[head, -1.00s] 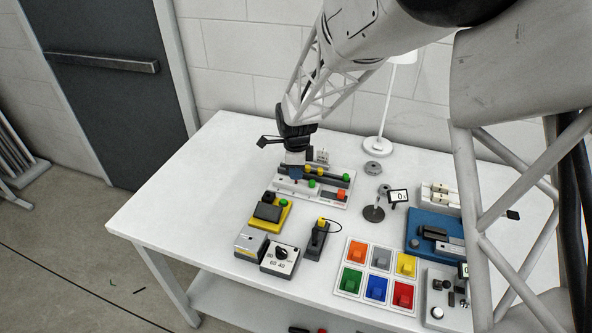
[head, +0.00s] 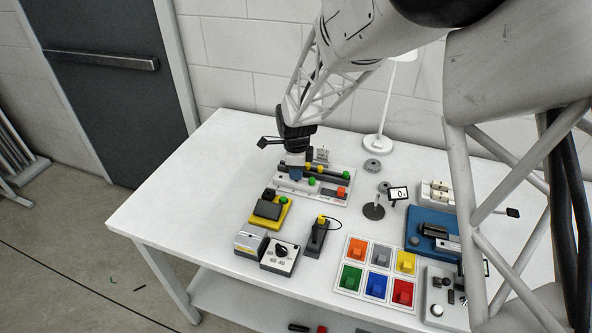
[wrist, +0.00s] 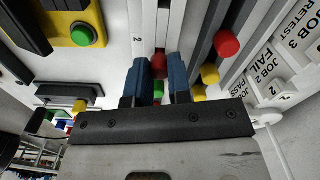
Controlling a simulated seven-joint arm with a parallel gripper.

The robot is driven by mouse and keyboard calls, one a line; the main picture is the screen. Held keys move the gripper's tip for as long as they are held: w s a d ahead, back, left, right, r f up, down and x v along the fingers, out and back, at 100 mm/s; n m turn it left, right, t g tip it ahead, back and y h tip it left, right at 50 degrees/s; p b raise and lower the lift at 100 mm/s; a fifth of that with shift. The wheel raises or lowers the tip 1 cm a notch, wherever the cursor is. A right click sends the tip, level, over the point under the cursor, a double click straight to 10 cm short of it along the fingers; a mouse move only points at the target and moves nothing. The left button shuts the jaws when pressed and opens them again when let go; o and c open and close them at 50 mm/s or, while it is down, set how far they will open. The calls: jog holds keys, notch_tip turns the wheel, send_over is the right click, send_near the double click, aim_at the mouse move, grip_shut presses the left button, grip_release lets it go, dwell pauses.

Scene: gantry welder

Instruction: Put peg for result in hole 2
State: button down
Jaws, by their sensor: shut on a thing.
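My gripper (head: 296,176) is over the left end of the peg board (head: 335,190) at the back of the table. In the wrist view its two blue fingers (wrist: 158,72) are closed on a red peg (wrist: 159,64). The peg's lower end and any hole under it are hidden. A white strip marked 2 (wrist: 138,40) lies beside the fingers. Another red peg (wrist: 227,43) and a yellow peg (wrist: 209,74) stand in a dark rail on the right. Cards (wrist: 285,65) read JOB 3 RETEST, JOB 2 FAIL and JOB 1 PASS.
A yellow device with a green button (head: 270,211) and a dial box (head: 281,254) stand in front of the board. The table's left side is clear.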

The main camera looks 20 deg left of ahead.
jog(key=shift+f, duration=0.7)
dwell(0.9)
jog(key=c, duration=1)
grip_release()
jog(key=shift+o, duration=0.2)
jog(key=shift+r, duration=0.1)
jog(key=shift+r, duration=3.85)
jog(key=shift+d, duration=0.1)
